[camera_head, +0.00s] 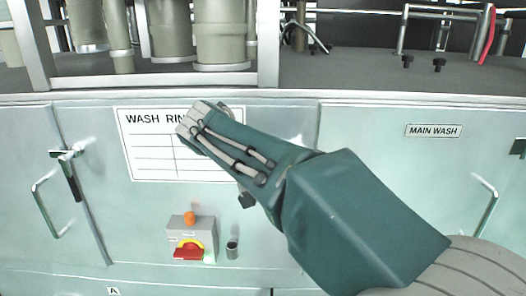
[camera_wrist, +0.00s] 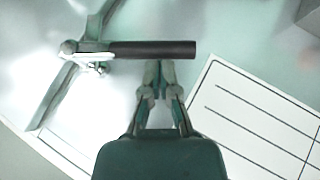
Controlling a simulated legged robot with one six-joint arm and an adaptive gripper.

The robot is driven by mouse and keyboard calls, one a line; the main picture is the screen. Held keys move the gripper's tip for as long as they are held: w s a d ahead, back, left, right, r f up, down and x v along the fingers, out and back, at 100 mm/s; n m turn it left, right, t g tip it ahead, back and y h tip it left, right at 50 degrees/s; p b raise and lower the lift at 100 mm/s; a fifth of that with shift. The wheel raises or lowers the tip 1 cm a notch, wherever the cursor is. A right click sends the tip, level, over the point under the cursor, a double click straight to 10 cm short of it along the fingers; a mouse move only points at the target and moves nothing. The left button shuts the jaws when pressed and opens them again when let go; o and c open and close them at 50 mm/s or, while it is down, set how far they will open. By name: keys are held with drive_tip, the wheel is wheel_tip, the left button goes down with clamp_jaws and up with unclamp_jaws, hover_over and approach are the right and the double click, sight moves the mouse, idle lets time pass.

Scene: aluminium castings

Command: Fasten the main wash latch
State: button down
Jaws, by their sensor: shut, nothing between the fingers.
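In the wrist view a metal latch (camera_wrist: 85,47) has a dark bar handle (camera_wrist: 152,49) reaching right from its pivot. My gripper (camera_wrist: 157,68) is shut and empty, its fingertips close below the middle of the handle; I cannot tell whether they touch. In the head view the MAIN WASH label (camera_head: 433,131) is on the right door. A dark latch piece (camera_head: 518,147) shows at the right edge, mostly out of frame. My arm crosses the middle panel and hides part of it; a small dark piece (camera_head: 246,200) shows below it. Which door the wrist-view latch belongs to is unclear.
A lined WASH RINSE sign (camera_head: 150,160) is partly behind my arm; a lined sign (camera_wrist: 270,125) also shows beside my fingers. A control box (camera_head: 190,222) with a red handle sits below. The left door has a latch (camera_head: 73,183) and a metal handle (camera_head: 42,210).

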drive_tip(key=f+h, duration=0.1)
drive_tip(key=f+n+h, duration=0.1)
drive_tip(key=f+h, duration=0.1)
drive_tip(key=shift+d, duration=0.4)
drive_tip(key=d+f+n+t+h, duration=0.2)
drive_tip(key=d+f+n+h, duration=0.1)
drive_tip(key=d+f+h, duration=0.1)
drive_tip(key=shift+d+h, duration=0.45)
drive_tip(key=shift+h, duration=0.55)
drive_tip(key=shift+s, duration=0.1)
